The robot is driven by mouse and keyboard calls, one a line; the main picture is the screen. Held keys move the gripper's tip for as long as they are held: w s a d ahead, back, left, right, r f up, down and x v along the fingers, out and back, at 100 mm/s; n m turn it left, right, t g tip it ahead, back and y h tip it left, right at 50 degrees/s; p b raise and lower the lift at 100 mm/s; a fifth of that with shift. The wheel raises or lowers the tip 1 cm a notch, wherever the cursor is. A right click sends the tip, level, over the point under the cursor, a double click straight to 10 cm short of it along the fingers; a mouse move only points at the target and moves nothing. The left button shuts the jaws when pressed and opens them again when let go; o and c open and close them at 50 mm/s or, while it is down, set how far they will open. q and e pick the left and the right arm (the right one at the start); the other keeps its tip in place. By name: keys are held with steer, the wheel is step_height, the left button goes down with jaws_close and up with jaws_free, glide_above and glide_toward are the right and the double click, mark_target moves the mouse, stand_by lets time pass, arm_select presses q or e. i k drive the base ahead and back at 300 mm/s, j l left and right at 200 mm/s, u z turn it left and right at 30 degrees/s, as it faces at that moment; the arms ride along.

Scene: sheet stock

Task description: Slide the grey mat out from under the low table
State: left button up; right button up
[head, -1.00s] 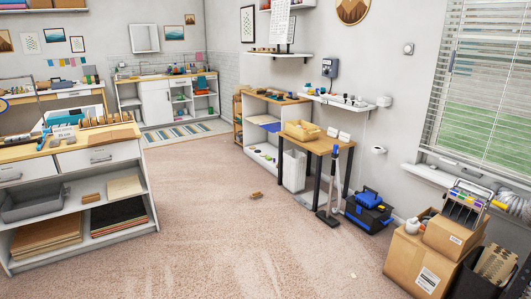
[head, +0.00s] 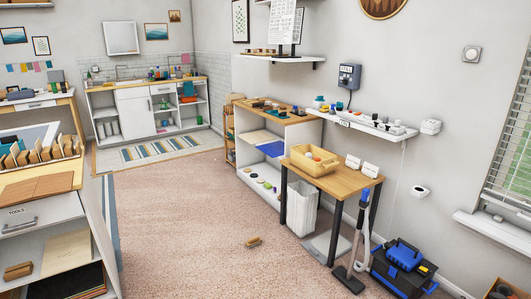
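A small table (head: 345,184) with a wooden top and black legs stands against the right wall. A flat light grey mat (head: 322,243) lies on the floor under it, partly hidden by a table leg and an upright vacuum cleaner (head: 357,240). A white bin (head: 303,207) stands under the left part of the table, beside the mat. Neither of my grippers is in view.
A yellow tray (head: 312,164) sits on the table. A blue and black toolbox (head: 403,267) stands on the floor to its right. A small brown brush-like object (head: 253,242) lies on open carpet (head: 190,230). A white shelf unit (head: 100,240) stands at the near left.

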mark_target(317, 247)
steer(key=i+z, duration=0.1)
steer(key=i, duration=0.8)
steer(key=i+j+z, duration=0.1)
steer(key=i, duration=0.8)
steer(key=i+j+z, duration=0.2)
steer(key=i+z, duration=0.3)
steer(key=i+j+z, duration=0.3)
steer(key=z, duration=0.15)
steer(key=i+j+z, duration=0.35)
steer(key=j+z, duration=0.15)
steer(key=i+j+z, duration=0.15)
steer(key=j, duration=0.2)
steer(key=i+j+z, duration=0.15)
steer(key=j, duration=0.25)
steer(key=i, duration=0.05)
